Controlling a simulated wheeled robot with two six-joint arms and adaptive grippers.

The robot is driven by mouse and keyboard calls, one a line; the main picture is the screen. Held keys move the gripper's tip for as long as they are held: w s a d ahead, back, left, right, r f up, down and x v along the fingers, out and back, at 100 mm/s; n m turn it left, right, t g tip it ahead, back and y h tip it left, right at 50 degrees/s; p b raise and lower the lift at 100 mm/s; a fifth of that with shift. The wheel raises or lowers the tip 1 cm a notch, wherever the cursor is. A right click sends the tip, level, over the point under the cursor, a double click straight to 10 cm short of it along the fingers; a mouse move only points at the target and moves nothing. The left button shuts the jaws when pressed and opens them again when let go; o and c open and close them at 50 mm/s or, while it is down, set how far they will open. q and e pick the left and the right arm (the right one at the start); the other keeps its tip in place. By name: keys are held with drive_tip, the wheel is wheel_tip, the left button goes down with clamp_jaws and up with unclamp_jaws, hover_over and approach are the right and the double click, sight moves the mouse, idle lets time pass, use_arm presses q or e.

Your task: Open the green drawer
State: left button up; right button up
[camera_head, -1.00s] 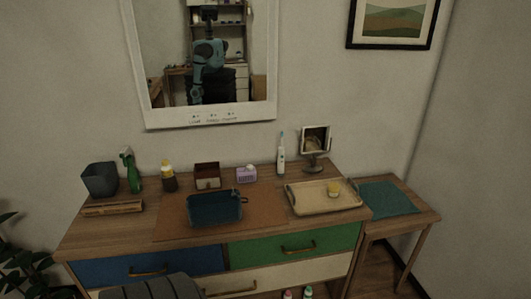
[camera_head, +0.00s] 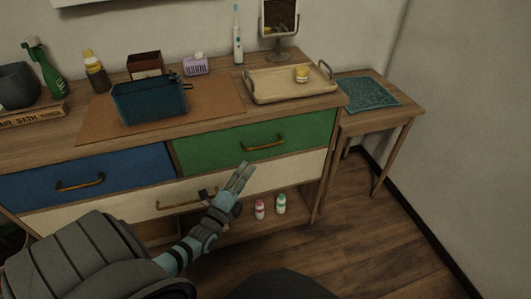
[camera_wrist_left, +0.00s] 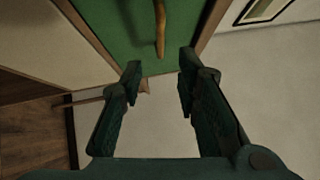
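The green drawer (camera_head: 210,153) is at the right of the dresser's upper row and looks shut, its front flush with the blue drawer beside it. Its brass bar handle (camera_head: 263,143) runs across the front. In the left wrist view the green front (camera_wrist_left: 112,28) fills the top, with the handle (camera_wrist_left: 160,28) ahead of the gap between the fingers. My left gripper (camera_head: 241,177) is just below and in front of the green drawer, pointing up at it. Its fingers (camera_wrist_left: 160,66) are apart, with nothing between them. My right gripper is out of view.
A blue drawer (camera_head: 120,172) is to the left and a cream drawer (camera_head: 120,208) below. A teal basket (camera_head: 150,103) and a tan tray (camera_head: 290,84) stand on top. A side table (camera_head: 392,119) is at the right. Floor in front at right is clear.

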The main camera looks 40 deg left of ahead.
sight(265, 146)
use_arm(q)
drive_tip(key=b+x, duration=0.2)
drive_tip(key=x, duration=0.4)
drive_tip(key=b+x, duration=0.3)
drive_tip(key=x, duration=0.2)
drive_tip(key=shift+w+f, duration=0.15)
drive_tip(key=shift+w, duration=0.3)
drive_tip(key=shift+w+a+r, duration=0.1)
drive_tip(key=shift+w+r, duration=0.15)
drive_tip(key=shift+w, duration=0.15)
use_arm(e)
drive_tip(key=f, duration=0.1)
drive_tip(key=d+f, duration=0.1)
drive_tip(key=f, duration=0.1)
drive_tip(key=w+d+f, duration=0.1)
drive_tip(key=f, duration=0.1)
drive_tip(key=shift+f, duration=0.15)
use_arm(q)
drive_tip(key=shift+c, duration=0.6)
clamp_jaws()
